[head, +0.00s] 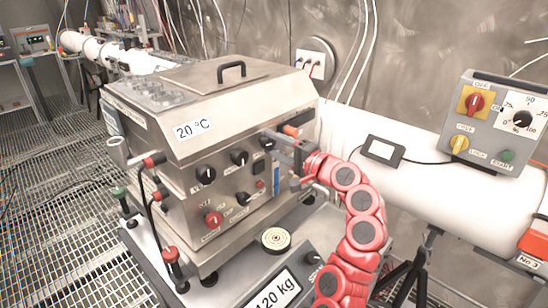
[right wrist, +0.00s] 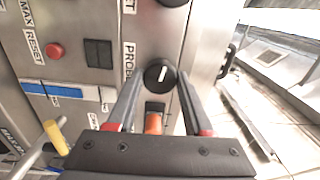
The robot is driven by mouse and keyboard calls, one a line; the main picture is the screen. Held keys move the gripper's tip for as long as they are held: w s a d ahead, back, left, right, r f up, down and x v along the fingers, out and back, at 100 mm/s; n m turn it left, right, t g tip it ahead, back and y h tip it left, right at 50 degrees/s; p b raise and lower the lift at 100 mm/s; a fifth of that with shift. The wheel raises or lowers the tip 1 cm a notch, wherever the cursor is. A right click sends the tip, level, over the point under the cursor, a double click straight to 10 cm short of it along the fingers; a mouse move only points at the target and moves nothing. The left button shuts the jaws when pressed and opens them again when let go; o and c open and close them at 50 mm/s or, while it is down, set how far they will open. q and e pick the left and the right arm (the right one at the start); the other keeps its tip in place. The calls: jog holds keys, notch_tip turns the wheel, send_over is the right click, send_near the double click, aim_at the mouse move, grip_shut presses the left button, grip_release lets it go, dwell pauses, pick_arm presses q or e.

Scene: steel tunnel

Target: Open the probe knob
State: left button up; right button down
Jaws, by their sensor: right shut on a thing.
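The probe knob (right wrist: 160,73) is a round black knob with a white pointer line, beside the label PROBE on the steel panel in the right wrist view. The line points nearly straight up in that picture, leaning slightly right. My right gripper (right wrist: 161,78) is shut on the knob, one finger on each side of it. In the head view my right gripper (head: 271,141) reaches the right end of the front panel of the steel box (head: 215,150). My left gripper is not in view.
Other black knobs (head: 239,157) and a red knob (head: 213,219) sit on the same panel. In the right wrist view, an orange part (right wrist: 153,124) shows between my fingers and a red button (right wrist: 55,50) at left. A grey control box (head: 495,120) stands right.

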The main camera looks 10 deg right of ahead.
jog(key=n+b, duration=0.3)
jog(key=b, duration=0.1)
jog(key=n+b, duration=0.3)
jog(key=n, duration=0.1)
jog(key=n+b, duration=0.4)
jog(key=shift+f+b, duration=0.3)
jog(key=shift+f, duration=0.05)
jog(key=n+b, duration=0.2)
jog(key=n, duration=0.1)
jog(key=shift+b, duration=0.35)
jog(key=shift+r+n+b, duration=0.2)
jog(key=shift+n+b, duration=0.55)
jog(key=shift+n, duration=0.45)
jog(key=shift+c, duration=1.5)
grip_release()
jog(key=shift+r, duration=0.1)
